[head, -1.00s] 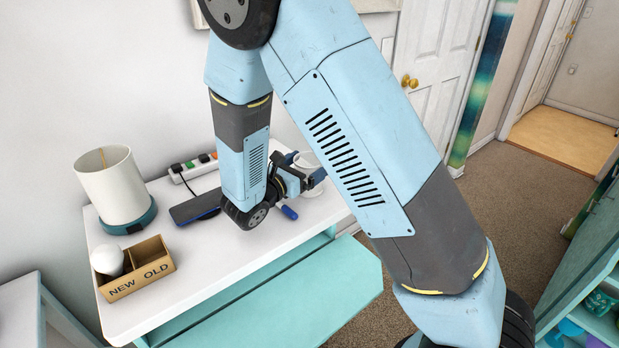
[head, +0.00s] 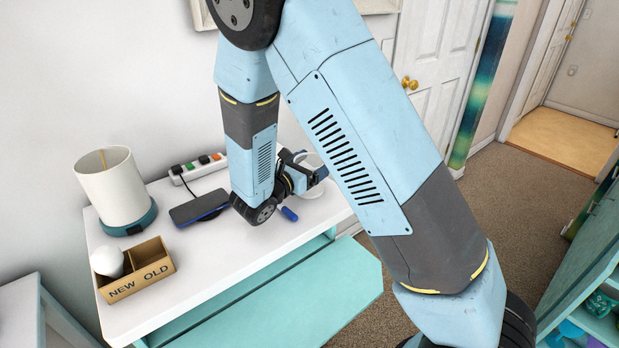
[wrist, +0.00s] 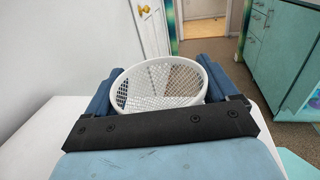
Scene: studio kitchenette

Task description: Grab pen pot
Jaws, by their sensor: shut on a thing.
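The pen pot is a white mesh cup (wrist: 160,84), upright and filling the space between my two blue fingers in the wrist view. I see into its open top and no pens show inside. My gripper (wrist: 158,88) is shut on the pot, one finger on each side. In the head view my gripper (head: 313,177) is at the right end of the white desk, and the pot (head: 311,191) shows only in part behind the fingers and my arm. I cannot tell whether its base touches the desk.
The desk (head: 228,252) also holds a lamp (head: 112,186), a power strip (head: 197,170), a dark flat device (head: 199,206), a NEW/OLD box (head: 147,271) with a bulb (head: 107,262), and a small blue item (head: 289,214).

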